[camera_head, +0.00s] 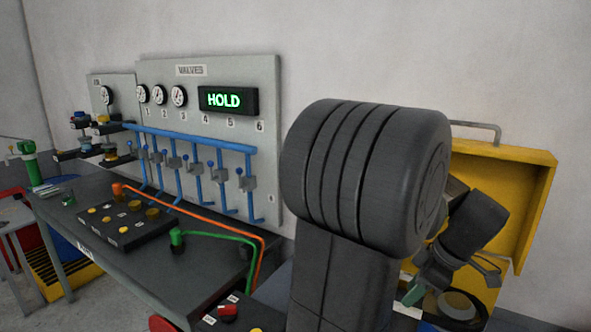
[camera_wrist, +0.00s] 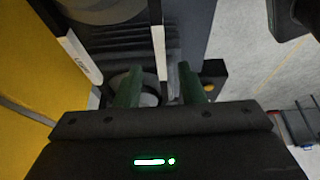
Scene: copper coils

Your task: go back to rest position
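My gripper (camera_head: 418,288) is at the right in the head view, low in front of the yellow case and partly hidden by my own arm. In the wrist view its two green fingers (camera_wrist: 160,82) stand apart, with no object clearly held between them. A white-edged divider (camera_wrist: 157,35) shows beyond and between the fingers. A round part (camera_wrist: 150,99) shows low between them, partly hidden.
A yellow case (camera_head: 530,190) with a raised lid stands at the right, with a round item (camera_head: 458,305) in it. A grey valve panel (camera_head: 262,110) reading HOLD stands behind the dark bench (camera_head: 110,268). Orange (camera_head: 190,213) and green (camera_head: 225,235) hoses lie on the bench.

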